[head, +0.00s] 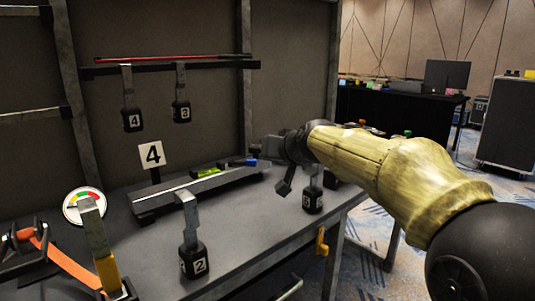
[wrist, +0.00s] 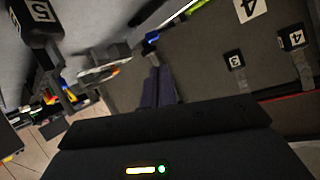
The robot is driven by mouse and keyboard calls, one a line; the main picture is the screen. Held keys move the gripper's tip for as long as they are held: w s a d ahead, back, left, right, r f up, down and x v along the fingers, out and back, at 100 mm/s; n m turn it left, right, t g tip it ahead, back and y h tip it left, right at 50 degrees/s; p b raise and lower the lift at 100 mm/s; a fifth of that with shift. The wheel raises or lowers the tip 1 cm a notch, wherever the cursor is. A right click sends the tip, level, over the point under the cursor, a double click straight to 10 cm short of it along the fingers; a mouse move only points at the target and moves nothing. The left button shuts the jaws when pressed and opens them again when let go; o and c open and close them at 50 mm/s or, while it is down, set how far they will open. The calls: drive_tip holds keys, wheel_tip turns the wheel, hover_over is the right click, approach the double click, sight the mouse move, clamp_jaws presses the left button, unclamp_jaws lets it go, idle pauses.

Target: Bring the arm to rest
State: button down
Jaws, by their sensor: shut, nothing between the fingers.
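My arm (head: 375,160), in a yellowish sleeve, reaches from the lower right over the grey workbench (head: 255,225). My gripper (head: 262,150) is at the arm's far end, above the bench near the right end of a long black tray (head: 165,203). In the wrist view its two dark fingers (wrist: 160,72) lie side by side, shut and empty. A black block marked 5 (head: 313,203) stands on the bench below the arm, its upper part partly hidden by my gripper. It also shows in the wrist view (wrist: 35,20).
Blocks marked 4 (head: 132,121) and 3 (head: 181,113) hang from a rail on the back panel. A block marked 2 (head: 193,262) stands at the bench's front. A round gauge (head: 84,206) and orange strap (head: 65,263) lie left.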

drive_tip(key=s+d+f+g+h+p, duration=0.1)
drive_tip(key=s+d+f+g, duration=0.1)
drive_tip(key=s+d+f, duration=0.3)
drive_tip(key=s+f+m+g+h+p, duration=0.1)
drive_tip(key=s+f+p, duration=0.15)
drive_tip(key=f, duration=0.35)
drive_tip(key=s+d+f+g+h+p, duration=0.1)
drive_tip(key=s+d+f+g+h, duration=0.1)
drive_tip(key=s+d+f, duration=0.3)
drive_tip(key=s+d+f+g+h+p, duration=0.15)
drive_tip(key=s+f, duration=0.25)
drive_tip(key=s, duration=0.4)
drive_tip(key=s+d+f+g+p, duration=0.25)
drive_tip(key=s+f, duration=0.25)
drive_tip(key=s, duration=0.3)
drive_tip(key=w+p+v, duration=0.2)
drive_tip(key=p+v, duration=1)
drive_tip(key=w+r+p+v, duration=0.1)
drive_tip(key=w+p+v, duration=0.2)
drive_tip(key=p+v, duration=0.9)
drive_tip(key=w+d+r+p+v, duration=0.1)
drive_tip(key=w+p+v, duration=0.2)
drive_tip(key=p+v, duration=0.9)
drive_tip(key=shift+w+r+m+p, duration=0.25)
drive_tip(key=shift+w+m+p, duration=0.1)
drive_tip(key=shift+p, duration=0.1)
